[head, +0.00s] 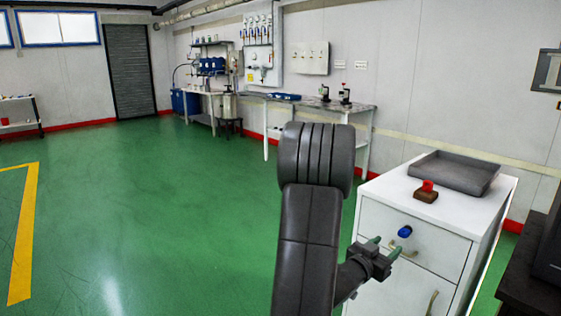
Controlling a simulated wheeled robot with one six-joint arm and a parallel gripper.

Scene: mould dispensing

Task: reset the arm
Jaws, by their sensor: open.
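My arm rises through the middle of the head view, with a dark elbow and forearm in the foreground. My gripper (384,247) is at the lower right, in front of the white cabinet's drawers in the picture. Its two greenish fingers are apart and nothing shows between them. The white cabinet (425,224) stands at the right. A blue knob-like object (405,232) appears against its upper drawer front, just above the fingers. I cannot tell how far the fingers are from the drawer.
A dark grey tray (455,176) and a red-topped brown block (427,191) rest on the cabinet. A dark surface (520,270) is at the far right edge. A long bench (310,101) stands along the back wall. The green floor (160,210) at left is clear.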

